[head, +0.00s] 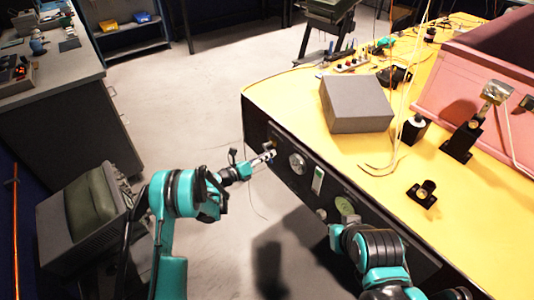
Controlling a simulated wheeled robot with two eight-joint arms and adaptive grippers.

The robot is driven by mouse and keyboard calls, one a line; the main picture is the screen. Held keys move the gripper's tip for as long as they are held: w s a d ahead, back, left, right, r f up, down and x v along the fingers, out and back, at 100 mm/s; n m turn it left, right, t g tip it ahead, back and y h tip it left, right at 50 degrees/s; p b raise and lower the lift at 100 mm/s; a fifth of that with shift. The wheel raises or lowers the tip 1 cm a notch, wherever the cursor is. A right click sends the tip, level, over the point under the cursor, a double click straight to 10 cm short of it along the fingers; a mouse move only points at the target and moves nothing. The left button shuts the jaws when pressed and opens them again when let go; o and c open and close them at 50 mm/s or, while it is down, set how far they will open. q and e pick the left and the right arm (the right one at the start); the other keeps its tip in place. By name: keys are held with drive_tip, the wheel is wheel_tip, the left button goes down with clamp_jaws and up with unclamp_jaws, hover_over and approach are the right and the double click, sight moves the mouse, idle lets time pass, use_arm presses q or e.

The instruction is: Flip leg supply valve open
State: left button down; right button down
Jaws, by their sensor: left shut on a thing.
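The leg supply valve appears to be the small fitting on the black front panel (322,190) of the yellow table, near its left corner. My left gripper (262,160) reaches that fitting from the left and is shut on it. The gripper covers most of the valve, so its handle position cannot be made out. Right of it on the panel are a round gauge (297,163), a pale upright indicator (318,179) and a greenish dial (344,205).
The yellow tabletop (285,97) carries a grey box (356,104), a black bracket (424,194) and a pink foam enclosure (470,75). The floor between bench and table is clear.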

use_arm(q)
drive_tip(key=n, duration=0.3)
drive_tip(key=r+n, duration=0.1)
drive_tip(key=shift+s+d+n, duration=0.3)
drive_tip(key=shift+s, duration=0.1)
drive_tip(key=shift+s+d+r+n, duration=0.1)
drive_tip(key=shift+r+n, duration=0.25)
drive_tip(key=shift+n, duration=0.55)
drive_tip(key=shift+s+r+n, duration=0.1)
drive_tip(key=shift+r+n, duration=0.2)
drive_tip(key=shift+n, duration=0.6)
drive_tip(key=c, duration=1.5)
unclamp_jaws()
drive_tip(key=v, duration=1.2)
drive_tip(key=shift+w, duration=0.1)
